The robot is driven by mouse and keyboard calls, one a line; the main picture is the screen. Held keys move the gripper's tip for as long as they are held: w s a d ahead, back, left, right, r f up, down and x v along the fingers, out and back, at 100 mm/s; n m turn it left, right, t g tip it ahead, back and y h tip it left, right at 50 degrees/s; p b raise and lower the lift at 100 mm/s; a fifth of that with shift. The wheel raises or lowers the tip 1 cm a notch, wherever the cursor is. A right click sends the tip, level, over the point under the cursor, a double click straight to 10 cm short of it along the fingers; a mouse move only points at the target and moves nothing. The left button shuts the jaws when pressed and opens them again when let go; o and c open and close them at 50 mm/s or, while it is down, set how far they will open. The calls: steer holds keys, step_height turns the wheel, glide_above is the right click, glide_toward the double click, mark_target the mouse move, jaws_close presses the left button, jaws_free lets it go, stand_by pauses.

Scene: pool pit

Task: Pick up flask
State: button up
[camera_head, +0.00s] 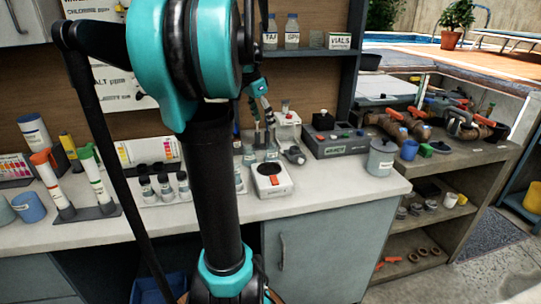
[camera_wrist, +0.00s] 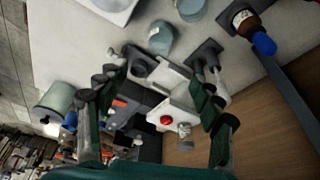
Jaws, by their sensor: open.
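No vessel can be told for certain as the flask. Two bluish glass vessels stand on the counter in the wrist view: one near the top middle (camera_wrist: 160,38), the other cut by the top edge (camera_wrist: 190,9). A small clear piece (camera_wrist: 185,132) shows lower down beside a white device with a red button (camera_wrist: 166,120); its shape is unclear. My gripper (camera_wrist: 158,84) is open and empty, its dark fingers spread above the device area. In the head view my gripper (camera_head: 264,112) hangs over the back of the counter, partly hidden by my arm.
A white device (camera_head: 271,180) sits near the counter (camera_head: 320,190) front edge. A grey lidded pot (camera_head: 381,158) stands right. A vial rack (camera_head: 165,190) and testing tubes (camera_head: 90,172) are left. A brown bottle with blue cap (camera_wrist: 252,30) shows in the wrist view.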

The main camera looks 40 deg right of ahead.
mark_target(272, 153)
steer(key=x, duration=1.3)
steer(key=shift+s+a, duration=0.1)
steer(key=shift+a, duration=0.05)
steer(key=shift+c, duration=0.3)
steer(key=c, duration=1.2)
